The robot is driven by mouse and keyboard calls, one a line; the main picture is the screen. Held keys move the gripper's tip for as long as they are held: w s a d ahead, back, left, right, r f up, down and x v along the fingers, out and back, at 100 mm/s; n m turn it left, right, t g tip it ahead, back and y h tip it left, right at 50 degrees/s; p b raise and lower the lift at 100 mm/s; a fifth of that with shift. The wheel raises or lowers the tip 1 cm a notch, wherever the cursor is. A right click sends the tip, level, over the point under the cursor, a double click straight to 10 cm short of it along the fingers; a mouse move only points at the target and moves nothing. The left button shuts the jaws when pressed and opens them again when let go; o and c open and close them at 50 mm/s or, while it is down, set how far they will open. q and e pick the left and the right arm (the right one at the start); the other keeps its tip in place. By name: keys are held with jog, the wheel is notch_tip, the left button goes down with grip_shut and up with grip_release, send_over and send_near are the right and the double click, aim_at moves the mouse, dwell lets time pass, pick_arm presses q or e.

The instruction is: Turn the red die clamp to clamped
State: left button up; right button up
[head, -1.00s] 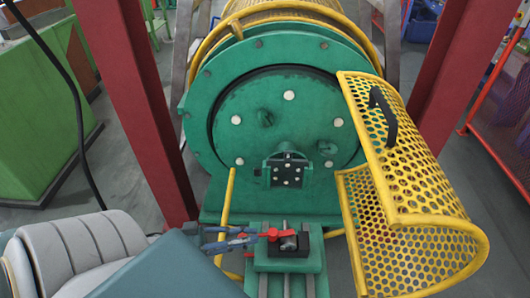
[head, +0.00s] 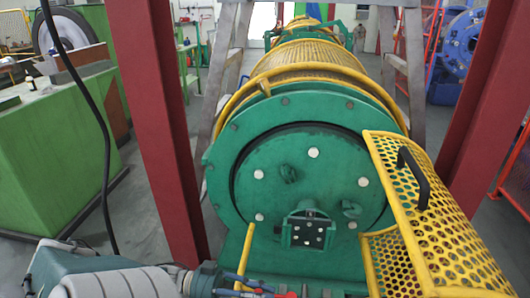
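Only a sliver of the red die clamp (head: 288,295) shows, at the bottom edge of the head view in front of the green machine head. Its position cannot be read from this sliver. My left gripper (head: 258,290) comes in from the left with blue fingers, just left of the red clamp. The lower part of the gripper is cut off by the frame, so its opening and any contact with the clamp cannot be told. My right gripper is not in view.
The green round machine head (head: 305,175) stands behind the clamp. A yellow perforated guard (head: 440,235) with a black handle hangs open at the right. A thin yellow post (head: 244,252) rises near my gripper. Red columns (head: 155,120) flank the machine.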

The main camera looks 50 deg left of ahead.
pick_arm(q)
jog(key=shift+o, duration=1)
jog(key=shift+s+a+f, duration=0.1)
jog(key=shift+a, duration=0.2)
jog(key=shift+s, duration=0.1)
jog(key=v, duration=1.2)
jog(key=shift+a, duration=0.1)
